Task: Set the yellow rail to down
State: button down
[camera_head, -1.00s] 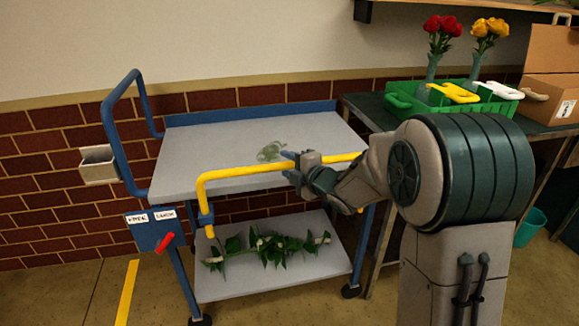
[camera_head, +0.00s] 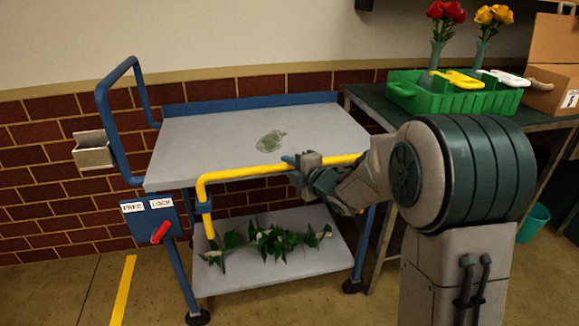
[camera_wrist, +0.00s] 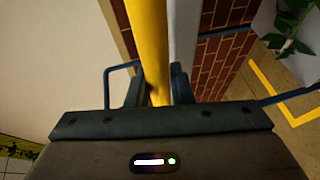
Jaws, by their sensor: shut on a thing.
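The yellow rail (camera_head: 241,172) runs along the front of the blue and grey cart, about level with the top shelf (camera_head: 200,150). Its left end bends down to a blue bracket on the cart's frame. My gripper (camera_head: 293,163) is shut on the rail's horizontal bar, right of its middle. In the wrist view the yellow rail (camera_wrist: 148,45) passes between the two fingers of my gripper (camera_wrist: 152,92). My arm hides the rail's right end.
A green stain or puddle (camera_head: 270,140) lies on the top shelf. Leafy stems (camera_head: 265,242) lie on the lower shelf (camera_head: 240,280). A red lever (camera_head: 160,232) sits under FREE and LOCK labels. A green crate (camera_head: 455,98) and vases stand on the right table.

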jog(key=shift+f+b, duration=1.65)
jog(key=shift+f, duration=0.6)
jog(key=c, duration=1.3)
grip_release()
jog(key=shift+f, duration=0.1)
jog(key=p+v, duration=0.3)
jog(key=v, duration=1.1)
